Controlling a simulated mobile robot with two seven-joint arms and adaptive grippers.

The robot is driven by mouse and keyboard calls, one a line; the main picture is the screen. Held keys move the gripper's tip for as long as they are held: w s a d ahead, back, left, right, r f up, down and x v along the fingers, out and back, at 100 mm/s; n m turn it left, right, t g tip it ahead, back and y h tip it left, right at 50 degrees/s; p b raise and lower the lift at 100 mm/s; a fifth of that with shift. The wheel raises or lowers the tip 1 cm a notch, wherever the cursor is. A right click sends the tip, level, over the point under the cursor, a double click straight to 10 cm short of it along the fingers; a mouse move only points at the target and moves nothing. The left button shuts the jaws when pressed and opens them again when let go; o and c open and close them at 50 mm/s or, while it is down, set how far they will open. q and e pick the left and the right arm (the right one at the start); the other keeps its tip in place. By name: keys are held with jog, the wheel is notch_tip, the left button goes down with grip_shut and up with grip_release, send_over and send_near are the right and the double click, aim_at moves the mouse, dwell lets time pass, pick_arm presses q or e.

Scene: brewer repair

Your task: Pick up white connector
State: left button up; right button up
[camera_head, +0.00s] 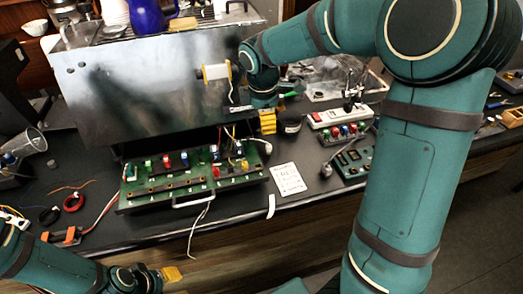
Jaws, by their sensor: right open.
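A small whitish piece (267,148) at the end of a cable lies by the right end of the green circuit board (165,190); it may be the white connector, but it is too small to be sure. My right gripper (268,126), with yellow fingertips, points down just above this piece, in front of the metal brewer (150,95). It is open and appears apart from the piece. My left gripper (172,274), also yellow-tipped, is low at the left, in front of the counter edge. Its finger gap cannot be made out.
A white paper card (287,179) and a small white strip (271,206) lie right of the board. A power strip (340,115) and a second green board (352,160) stand farther right. Loose wires and red tape (73,202) lie at the left.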

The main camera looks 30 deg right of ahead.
aim_at(269, 146)
jog(key=f, duration=0.3)
jog(key=w+f+b, duration=0.1)
jog(key=f, duration=0.2)
jog(key=d+f, duration=0.1)
jog(key=f, duration=0.2)
jog(key=shift+w+d+f+b, duration=0.1)
jog(key=shift+w+b, duration=0.15)
jog(key=shift+b, duration=0.1)
jog(key=f, duration=0.1)
jog(key=d+f, duration=0.1)
jog(key=f, duration=0.1)
jog(key=f+b, duration=0.1)
jog(key=f, duration=0.1)
jog(key=shift+w+d, duration=0.15)
jog(key=shift+w, duration=0.2)
pick_arm(q)
jog(key=f, duration=0.3)
jog(key=shift+s+d+f, duration=0.1)
jog(key=shift+s+f, duration=0.1)
jog(key=shift+f, duration=0.05)
pick_arm(e)
grip_shut()
